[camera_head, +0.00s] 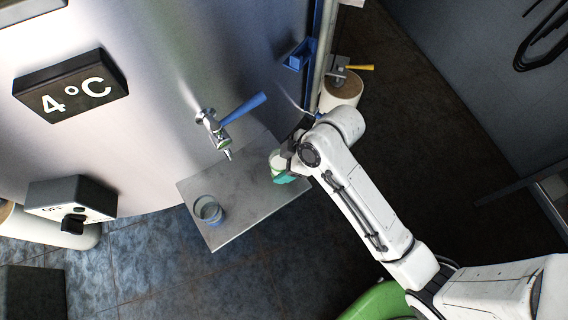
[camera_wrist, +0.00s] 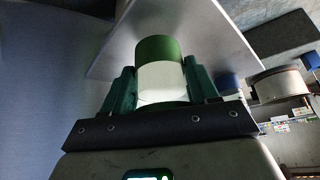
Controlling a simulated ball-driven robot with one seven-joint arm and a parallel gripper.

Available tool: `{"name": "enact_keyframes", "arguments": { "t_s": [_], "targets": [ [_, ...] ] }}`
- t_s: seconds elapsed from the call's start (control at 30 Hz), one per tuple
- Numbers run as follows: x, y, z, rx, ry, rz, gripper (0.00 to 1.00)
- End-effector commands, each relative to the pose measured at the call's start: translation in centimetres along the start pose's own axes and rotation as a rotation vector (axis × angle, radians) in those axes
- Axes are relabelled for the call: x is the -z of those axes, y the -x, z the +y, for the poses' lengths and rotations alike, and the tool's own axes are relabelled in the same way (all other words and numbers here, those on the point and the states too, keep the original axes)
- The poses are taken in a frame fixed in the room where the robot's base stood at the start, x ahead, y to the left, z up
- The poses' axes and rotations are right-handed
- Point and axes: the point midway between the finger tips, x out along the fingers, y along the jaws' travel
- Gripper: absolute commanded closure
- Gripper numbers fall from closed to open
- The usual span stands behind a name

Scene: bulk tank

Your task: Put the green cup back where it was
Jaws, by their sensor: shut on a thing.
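A green cup with a pale band shows in the wrist view (camera_wrist: 158,50), between the two dark green fingers of my gripper (camera_wrist: 160,88). My gripper is shut on it. I cannot tell whether the cup touches the shelf.
A second cup, clear with a blue tint (camera_head: 208,210), stands on the shelf's left front part. A tap with a blue handle (camera_head: 240,108) sticks out of the steel tank above the shelf. A "4°C" display (camera_head: 70,86) and a switch box (camera_head: 70,199) are at left.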

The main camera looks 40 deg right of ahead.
Motion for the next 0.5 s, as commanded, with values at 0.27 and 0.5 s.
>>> {"name": "enact_keyframes", "arguments": {
  "t_s": [0.27, 0.5],
  "targets": [
    [-0.36, -0.76, 0.01, -0.001, 0.001, 0.002, 0.8],
    [-0.54, -1.01, 0.01, -0.001, 0.0, 0.002, 0.8]
  ]
}}
